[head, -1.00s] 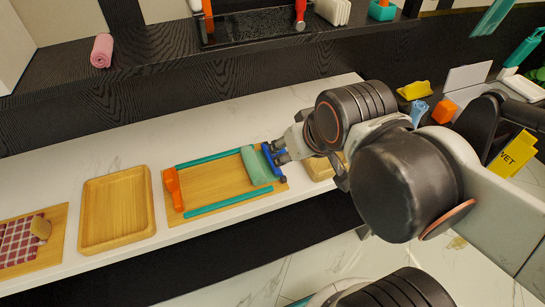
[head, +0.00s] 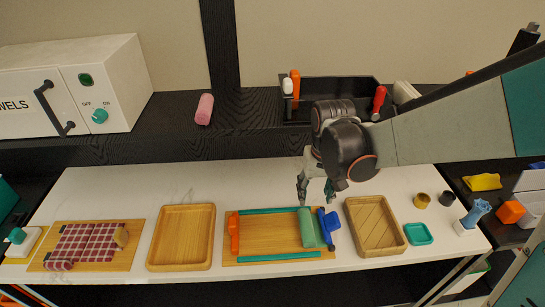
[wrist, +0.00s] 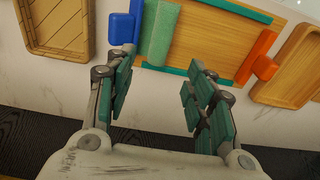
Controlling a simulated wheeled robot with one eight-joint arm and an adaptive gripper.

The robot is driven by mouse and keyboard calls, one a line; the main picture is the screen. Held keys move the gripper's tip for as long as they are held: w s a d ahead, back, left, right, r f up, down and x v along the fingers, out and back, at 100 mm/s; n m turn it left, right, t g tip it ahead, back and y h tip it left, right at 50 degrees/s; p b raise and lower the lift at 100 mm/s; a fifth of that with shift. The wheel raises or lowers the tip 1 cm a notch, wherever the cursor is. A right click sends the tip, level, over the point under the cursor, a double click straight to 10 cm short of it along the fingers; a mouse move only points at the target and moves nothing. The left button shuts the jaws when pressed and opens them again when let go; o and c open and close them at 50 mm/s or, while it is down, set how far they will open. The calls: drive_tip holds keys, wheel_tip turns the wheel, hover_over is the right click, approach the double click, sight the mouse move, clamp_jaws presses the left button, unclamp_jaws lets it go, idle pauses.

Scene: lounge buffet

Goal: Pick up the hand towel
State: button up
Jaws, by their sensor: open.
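Two rolled, towel-like things show in the head view; I cannot tell for sure which is the hand towel. A pink roll (head: 204,109) lies on the dark upper shelf beside the towel cabinet. A pale green roll (head: 308,228) lies across the right end of a wooden board (head: 270,230), beside a blue clamp-like piece (head: 328,228). The green roll also shows in the wrist view (wrist: 160,32), beyond the fingertips. My gripper (head: 316,193) is open and empty above the white counter, behind the board's right end. Its fingers also show in the wrist view (wrist: 162,57), apart from the roll.
The board has teal side bars and an orange end piece (head: 234,232). Wooden trays stand left (head: 182,265) and right (head: 400,242) of it. The cabinet (head: 120,75), a black tray (head: 335,88) and the shelf edge are behind. Bare white counter (head: 130,190) lies back left.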

drive_tip(key=w+f+p, duration=0.1)
drive_tip(key=g+b, duration=0.1)
drive_tip(key=b, duration=0.2)
hover_over(307, 223)
drive_tip(key=f, duration=1)
drive_tip(key=shift+a, duration=0.2)
wheel_tip(307, 223, down, 5)
drive_tip(key=shift+d+f+b, duration=0.15)
drive_tip(key=shift+b, duration=0.75)
drive_tip(key=c, duration=0.8)
